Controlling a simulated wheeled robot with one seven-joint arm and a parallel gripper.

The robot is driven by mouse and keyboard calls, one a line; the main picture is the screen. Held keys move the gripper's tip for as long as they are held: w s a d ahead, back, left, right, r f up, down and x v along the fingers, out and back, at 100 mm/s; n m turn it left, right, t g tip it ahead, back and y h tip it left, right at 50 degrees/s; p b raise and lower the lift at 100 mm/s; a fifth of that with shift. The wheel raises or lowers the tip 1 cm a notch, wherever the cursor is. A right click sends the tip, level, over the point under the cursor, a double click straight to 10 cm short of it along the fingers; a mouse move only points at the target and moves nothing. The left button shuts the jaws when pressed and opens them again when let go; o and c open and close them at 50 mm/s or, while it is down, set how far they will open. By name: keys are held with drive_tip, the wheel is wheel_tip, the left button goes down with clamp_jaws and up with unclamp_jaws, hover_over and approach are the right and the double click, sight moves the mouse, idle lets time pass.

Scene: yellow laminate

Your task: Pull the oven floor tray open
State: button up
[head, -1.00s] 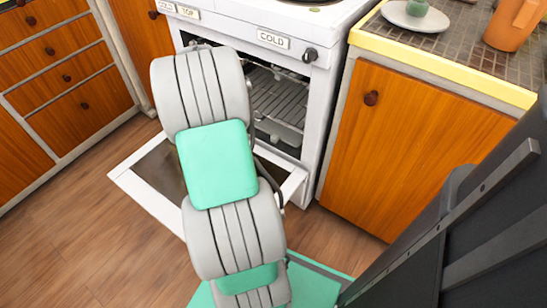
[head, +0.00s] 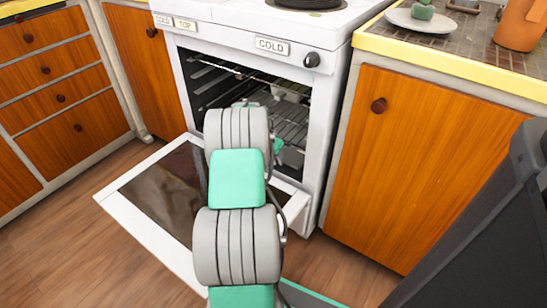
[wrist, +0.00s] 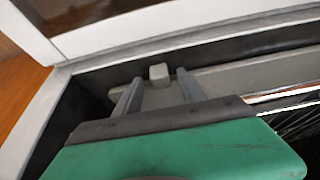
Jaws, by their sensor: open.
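The white oven (head: 325,90) stands with its door (head: 150,225) folded down. My arm reaches over the door into the lower part of the opening. My gripper, mostly hidden behind my arm in the head view, shows in the wrist view (wrist: 157,82) with its two grey fingers apart. A flat grey piece, which looks like the floor tray (wrist: 235,77), lies just past the fingers. A small pale knob (wrist: 158,71) on it sits between the fingertips. I cannot tell whether either finger touches it. The tray is not clearly visible in the head view.
Wire racks (head: 292,112) sit inside the oven above the floor. The white oven frame (wrist: 40,125) is close at the wrist view's left. An orange cabinet (head: 400,150) stands right of the oven and drawers (head: 50,70) stand left. Wooden floor (head: 60,250) is clear at left.

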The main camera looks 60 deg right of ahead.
drive_tip(key=shift+c, duration=0.5)
clamp_jaws()
idle(0.7)
